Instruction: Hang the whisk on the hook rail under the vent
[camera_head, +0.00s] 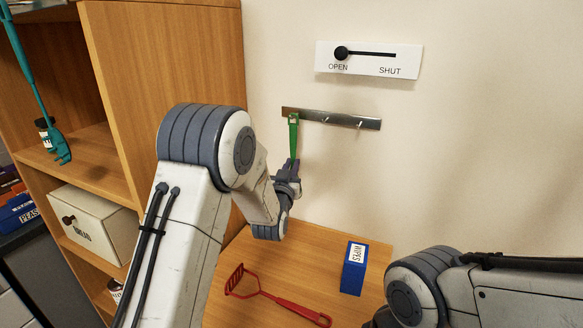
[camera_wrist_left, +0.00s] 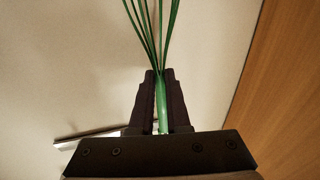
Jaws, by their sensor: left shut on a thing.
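The green whisk (camera_head: 294,135) is upright, its handle end up and overlapping the left end of the metal hook rail (camera_head: 341,120) on the wall. I cannot tell whether its hanging loop is around a hook. My left gripper (camera_head: 291,172) is shut on the whisk, just below the rail. In the left wrist view the fingers (camera_wrist_left: 162,105) pinch the green handle, and the whisk's wires (camera_wrist_left: 150,30) fan out beyond them. Two hooks show bare on the middle and right of the rail. My right gripper is not in view.
A white panel (camera_head: 369,60) with a black slider marked OPEN and SHUT is above the rail. On the wooden surface below are a red slotted utensil (camera_head: 280,300) and a blue wipes box (camera_head: 353,270). A wooden shelf unit (camera_head: 170,60) stands left, with a cream box (camera_head: 92,228).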

